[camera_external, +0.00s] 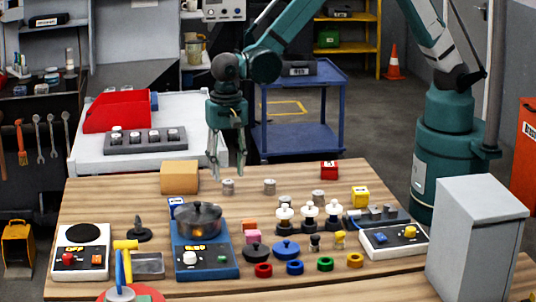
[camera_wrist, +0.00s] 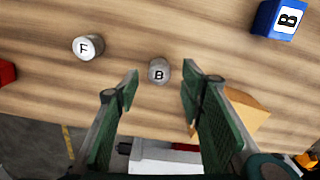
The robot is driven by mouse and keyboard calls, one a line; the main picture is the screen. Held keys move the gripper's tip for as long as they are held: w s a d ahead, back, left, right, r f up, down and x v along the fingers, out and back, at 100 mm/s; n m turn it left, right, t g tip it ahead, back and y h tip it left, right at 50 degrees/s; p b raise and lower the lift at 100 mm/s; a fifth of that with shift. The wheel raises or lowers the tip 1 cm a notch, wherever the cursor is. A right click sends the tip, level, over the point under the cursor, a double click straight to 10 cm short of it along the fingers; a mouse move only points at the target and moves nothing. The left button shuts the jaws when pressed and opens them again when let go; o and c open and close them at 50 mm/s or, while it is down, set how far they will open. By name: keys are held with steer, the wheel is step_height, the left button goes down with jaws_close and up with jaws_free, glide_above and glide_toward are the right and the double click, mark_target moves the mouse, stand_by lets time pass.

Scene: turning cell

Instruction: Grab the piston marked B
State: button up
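The piston marked B (camera_wrist: 159,74) is a small grey metal cylinder standing upright on the wooden table. In the wrist view it lies between and slightly beyond my fingertips. In the external view it is the left of two similar pistons at the table's back edge (camera_external: 228,187). My gripper (camera_external: 228,173) points down just above it, open and empty; its two fingers also show in the wrist view (camera_wrist: 160,82). A piston marked F (camera_wrist: 88,47) stands to the left in the wrist view and to the right in the external view (camera_external: 269,186).
A cardboard box (camera_external: 180,177) stands left of the pistons in the external view. A blue cube marked B (camera_wrist: 280,18) and a red cube (camera_external: 329,170) are also near. A pot (camera_external: 198,218), several weights and devices crowd the front of the table.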

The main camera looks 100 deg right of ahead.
mark_target(228, 181)
steer(key=shift+f, duration=0.15)
steer(key=shift+d+f, duration=0.1)
steer(key=shift+f, duration=2.35)
steer(key=c, duration=1)
steer(key=shift+r, duration=0.1)
steer(key=shift+r, duration=4.95)
